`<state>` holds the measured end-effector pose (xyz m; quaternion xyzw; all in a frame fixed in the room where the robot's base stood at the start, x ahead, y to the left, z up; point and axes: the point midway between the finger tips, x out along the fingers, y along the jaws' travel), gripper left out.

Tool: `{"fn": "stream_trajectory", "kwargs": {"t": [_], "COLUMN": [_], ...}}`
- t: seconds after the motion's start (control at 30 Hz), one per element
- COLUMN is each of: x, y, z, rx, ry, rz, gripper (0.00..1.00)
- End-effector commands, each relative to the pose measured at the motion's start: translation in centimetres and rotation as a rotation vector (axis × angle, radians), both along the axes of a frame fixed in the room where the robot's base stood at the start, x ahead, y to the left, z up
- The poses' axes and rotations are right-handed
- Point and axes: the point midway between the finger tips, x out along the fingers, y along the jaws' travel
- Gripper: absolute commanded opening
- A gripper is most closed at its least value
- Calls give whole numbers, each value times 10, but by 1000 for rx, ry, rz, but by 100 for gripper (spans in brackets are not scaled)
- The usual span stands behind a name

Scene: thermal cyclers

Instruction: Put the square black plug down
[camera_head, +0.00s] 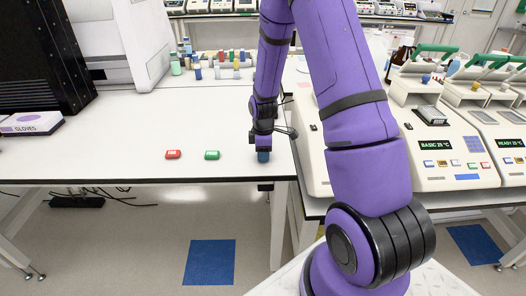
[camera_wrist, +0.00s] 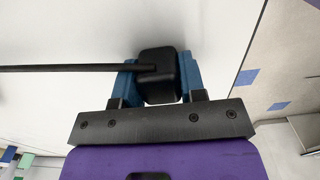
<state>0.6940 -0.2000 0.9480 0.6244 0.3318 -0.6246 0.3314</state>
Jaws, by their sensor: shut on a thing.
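The square black plug (camera_wrist: 157,75) shows in the wrist view between the two blue fingers of my gripper (camera_wrist: 160,84), which is shut on it. A black cable (camera_wrist: 70,68) runs from the plug to the left. In the head view my gripper (camera_head: 263,156) points down at the right end of the white table (camera_head: 120,140), close to its front edge. The plug itself is hard to make out in the head view. I cannot tell whether the plug touches the table top.
Several bottles and vials (camera_head: 215,65) stand further back. A glove box (camera_head: 32,123) is at the left. Thermal cyclers (camera_head: 440,150) stand at the right. The table's left-middle is clear.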

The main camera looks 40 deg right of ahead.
Motion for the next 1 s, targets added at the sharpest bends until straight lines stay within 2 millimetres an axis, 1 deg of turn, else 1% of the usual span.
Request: {"fn": "stream_trajectory", "kwargs": {"t": [0.1, 0.13, 0.17, 0.2, 0.23, 0.5, 0.63, 0.77, 1.0], "x": [0, 0, 0, 0, 0, 0, 1, 1, 1], "y": [0, 0, 0, 0, 0, 0, 0, 0, 0], "z": [-1, -1, -1, -1, -1, 0, 7, 25, 73], "rx": [0, 0, 0, 0, 0, -1, -1, -1, -2], "ry": [0, 0, 0, 0, 0, -1, -3, -5, -6], "rz": [0, 0, 0, 0, 0, 0, 1, 1, 0], "gripper": [0, 42, 49, 58, 63, 63, 63, 63, 63]}}
